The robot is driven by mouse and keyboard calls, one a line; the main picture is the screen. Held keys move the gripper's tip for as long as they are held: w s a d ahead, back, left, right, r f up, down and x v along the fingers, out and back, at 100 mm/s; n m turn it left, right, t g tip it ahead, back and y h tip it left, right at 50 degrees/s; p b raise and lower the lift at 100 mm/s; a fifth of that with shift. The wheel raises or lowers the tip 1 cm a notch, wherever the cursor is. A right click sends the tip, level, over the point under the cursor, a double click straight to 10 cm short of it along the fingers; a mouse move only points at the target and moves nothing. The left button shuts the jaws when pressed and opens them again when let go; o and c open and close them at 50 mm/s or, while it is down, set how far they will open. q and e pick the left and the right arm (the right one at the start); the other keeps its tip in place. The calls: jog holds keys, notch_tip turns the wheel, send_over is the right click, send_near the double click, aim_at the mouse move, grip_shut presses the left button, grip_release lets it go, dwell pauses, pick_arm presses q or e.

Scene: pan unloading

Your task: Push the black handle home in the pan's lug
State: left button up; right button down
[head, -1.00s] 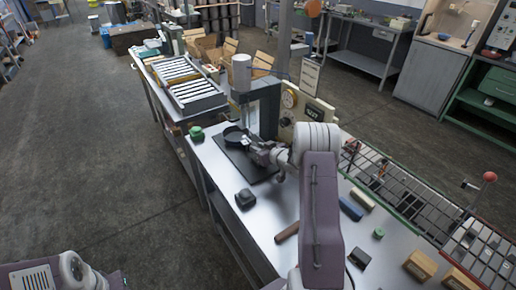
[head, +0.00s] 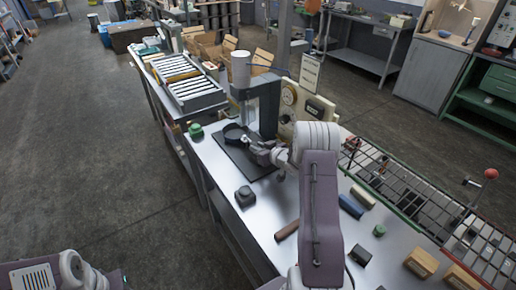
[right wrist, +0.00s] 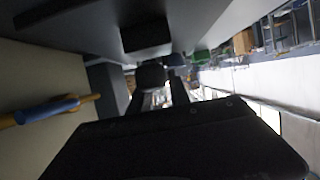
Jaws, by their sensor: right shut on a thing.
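The dark round pan (head: 232,132) sits on a black mat (head: 233,152) on the steel bench, in front of a grey column. My right gripper (head: 255,146) is at the pan's near right side, low over the mat. It is shut on the black handle. The handle is too small and too covered to make out in the head view. In the right wrist view a dark shape (right wrist: 150,76) near the middle seems to be the handle. The lug is hidden, so I cannot tell how deep the handle sits. My left gripper is not in view; only part of that arm shows at lower left.
The grey column (head: 268,108) and a cream panel with a dial (head: 289,100) stand close behind my right gripper. The bench's front left is mostly clear.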

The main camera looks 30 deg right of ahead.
jog(key=shift+f+b, duration=0.6)
jog(key=shift+f, duration=0.25)
dwell(0.5)
jog(key=c, duration=1.1)
grip_release()
jog(key=v, duration=0.9)
jog(key=shift+b, duration=0.35)
